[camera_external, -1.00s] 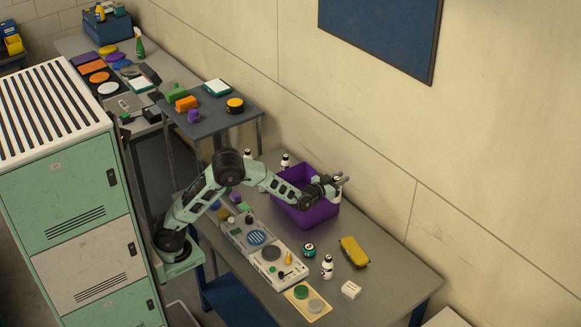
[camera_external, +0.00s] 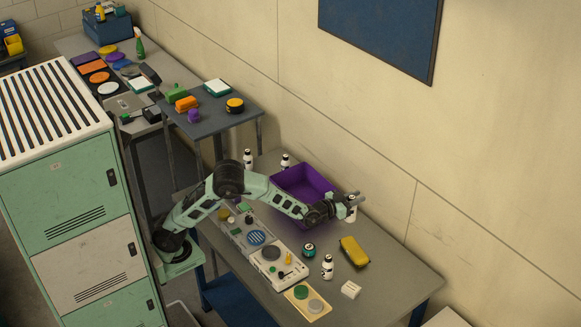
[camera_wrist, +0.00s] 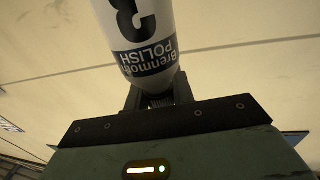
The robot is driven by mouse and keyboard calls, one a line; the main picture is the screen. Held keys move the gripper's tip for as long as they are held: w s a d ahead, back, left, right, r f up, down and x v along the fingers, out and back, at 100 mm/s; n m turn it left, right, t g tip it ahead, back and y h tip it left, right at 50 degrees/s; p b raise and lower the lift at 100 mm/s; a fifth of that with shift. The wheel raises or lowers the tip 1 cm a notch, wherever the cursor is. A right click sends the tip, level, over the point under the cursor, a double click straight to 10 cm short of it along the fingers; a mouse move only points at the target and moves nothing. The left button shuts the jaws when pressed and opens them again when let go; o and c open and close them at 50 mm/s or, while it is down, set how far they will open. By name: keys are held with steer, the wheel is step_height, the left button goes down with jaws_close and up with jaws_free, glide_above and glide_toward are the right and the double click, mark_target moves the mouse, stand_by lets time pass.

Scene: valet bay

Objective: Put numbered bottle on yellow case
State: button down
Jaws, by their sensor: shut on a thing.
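My gripper (camera_external: 345,203) is shut on a white bottle (camera_wrist: 138,30), whose dark label reads "POLISH" with a large digit, perhaps a 3, in the wrist view. In the external view the held bottle (camera_external: 351,213) shows only partly behind my gripper, at the right of the purple bin. The yellow case (camera_external: 354,251) lies on the grey table, below and to the right of my gripper, with nothing on it. The gap between bottle and table is hard to judge.
The purple bin (camera_external: 292,180) stands by the wall. The table's right end is clear.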

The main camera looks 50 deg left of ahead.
steer(key=s+d+f+h+p, duration=0.1)
steer(key=d+f, duration=0.3)
steer(key=f, duration=0.9)
steer(key=shift+s+f+m+h, duration=0.15)
steer(key=shift+s+m+h, duration=0.15)
steer(key=shift+s+m, duration=0.15)
steer(key=shift+f, duration=0.15)
steer(key=c, duration=1.2)
jaws_free()
